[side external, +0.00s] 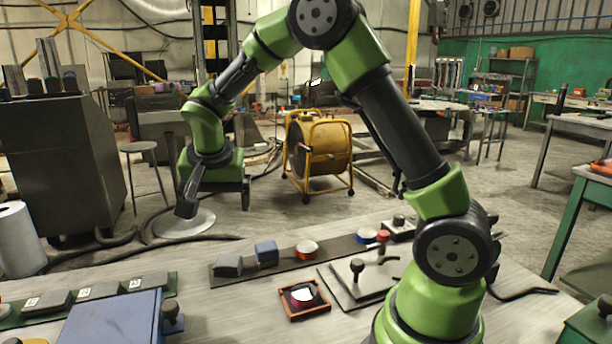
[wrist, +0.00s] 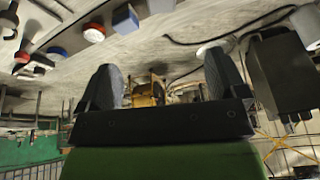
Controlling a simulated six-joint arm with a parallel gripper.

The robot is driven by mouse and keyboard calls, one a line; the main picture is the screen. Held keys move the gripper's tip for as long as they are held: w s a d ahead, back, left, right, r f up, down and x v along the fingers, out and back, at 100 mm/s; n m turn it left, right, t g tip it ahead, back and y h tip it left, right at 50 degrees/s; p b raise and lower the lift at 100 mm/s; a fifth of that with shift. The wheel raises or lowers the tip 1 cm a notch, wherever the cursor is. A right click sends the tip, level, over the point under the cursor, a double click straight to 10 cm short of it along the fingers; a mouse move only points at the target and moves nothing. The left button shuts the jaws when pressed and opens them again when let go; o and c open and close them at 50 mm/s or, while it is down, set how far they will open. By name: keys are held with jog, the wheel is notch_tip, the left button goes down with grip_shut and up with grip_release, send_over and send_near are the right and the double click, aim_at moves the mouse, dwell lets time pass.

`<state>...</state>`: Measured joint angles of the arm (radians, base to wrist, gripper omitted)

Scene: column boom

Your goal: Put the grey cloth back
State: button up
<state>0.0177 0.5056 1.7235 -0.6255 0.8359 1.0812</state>
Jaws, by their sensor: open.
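A small grey piece (side external: 228,265) sits at the left end of a dark strip (side external: 338,248) on the table; it may be the grey cloth, but I cannot tell for sure. A grey piece is partly cut off at the top of the wrist view (wrist: 160,5). My gripper (side external: 187,205) hangs in the air toward the back left, apart from the grey piece. In the wrist view my gripper (wrist: 163,78) has its two dark fingers wide apart, with nothing between them.
A blue block (side external: 266,253), a red-and-white round piece (side external: 306,248) and a blue-and-white one (side external: 367,236) share the strip. In front are a small red-brown tray (side external: 290,312) and a plate with a black knob (side external: 357,267). A blue box (side external: 110,320) stands at front left.

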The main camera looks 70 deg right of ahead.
jog(key=s+a+r+n+t+y, duration=0.1)
jog(key=s+a+r+n, duration=0.1)
jog(key=s, duration=0.5)
jog(key=s+a+r+n+t+y, duration=0.2)
jog(key=s+a+r+n, duration=0.1)
jog(key=s+r, duration=0.2)
jog(key=s+a+r+n+t+y, duration=0.1)
jog(key=s+a+r+n+y, duration=0.1)
jog(key=s, duration=0.7)
jog(key=shift+s+a+r+n+t, duration=0.3)
jog(key=shift+a+r+n, duration=0.1)
jog(key=shift+r, duration=0.5)
